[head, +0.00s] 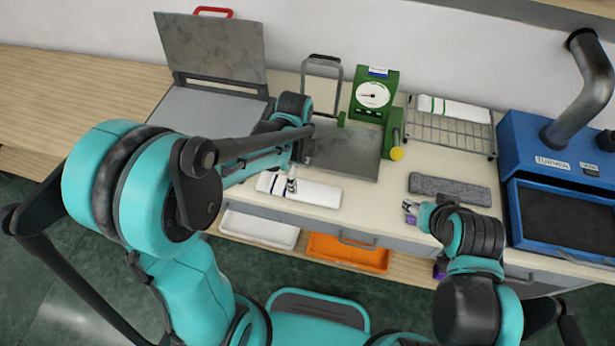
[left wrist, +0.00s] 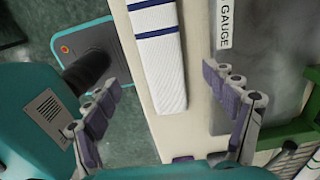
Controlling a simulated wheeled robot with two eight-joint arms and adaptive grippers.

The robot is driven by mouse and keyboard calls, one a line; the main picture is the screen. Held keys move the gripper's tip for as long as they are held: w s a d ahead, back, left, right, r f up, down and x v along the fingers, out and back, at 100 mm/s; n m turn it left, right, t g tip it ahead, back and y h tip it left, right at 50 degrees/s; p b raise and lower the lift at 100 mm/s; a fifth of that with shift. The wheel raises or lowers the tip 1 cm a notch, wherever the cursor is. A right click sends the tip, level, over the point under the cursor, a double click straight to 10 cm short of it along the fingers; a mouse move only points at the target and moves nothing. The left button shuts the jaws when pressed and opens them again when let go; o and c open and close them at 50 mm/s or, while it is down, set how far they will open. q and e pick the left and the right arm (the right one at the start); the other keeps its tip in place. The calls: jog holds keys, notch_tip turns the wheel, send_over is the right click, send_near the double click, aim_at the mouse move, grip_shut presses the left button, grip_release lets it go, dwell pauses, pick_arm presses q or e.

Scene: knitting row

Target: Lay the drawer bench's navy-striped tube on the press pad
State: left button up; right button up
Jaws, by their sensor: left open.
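The white tube with navy stripes (head: 325,194) lies flat on the bench top near its front edge. In the left wrist view the tube (left wrist: 161,70) runs between my open left fingers (left wrist: 165,95), with its stripes towards the top. I cannot tell the exact gap. The press stands open at the back left, with its lid (head: 212,48) raised and its flat grey lower pad (head: 205,108) bare where visible. My right gripper (head: 411,207) is by the bench's front edge; its fingers are unclear.
A grey gauge plate (head: 350,160) and green dial gauge (head: 372,97) stand behind the tube. A wire rack (head: 450,132) holds a green-striped white tube (head: 455,110). A grey block (head: 450,189) and blue box (head: 560,225) are right. White (head: 258,230) and orange (head: 345,252) bins sit below.

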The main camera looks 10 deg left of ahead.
aim_at(299, 188)
pick_arm(q)
jog(key=shift+w+d+f, duration=0.1)
jog(key=shift+d+f, duration=0.05)
jog(key=shift+f, duration=0.25)
jog(key=shift+f+b, duration=0.55)
jog(key=shift+f, duration=0.4)
notch_tip(299, 188, down, 5)
jog(key=shift+w+f+b, duration=0.1)
jog(key=shift+f+b, duration=0.05)
jog(key=shift+b, duration=0.95)
jog(key=shift+c, duration=0.5)
jog(key=c, duration=0.9)
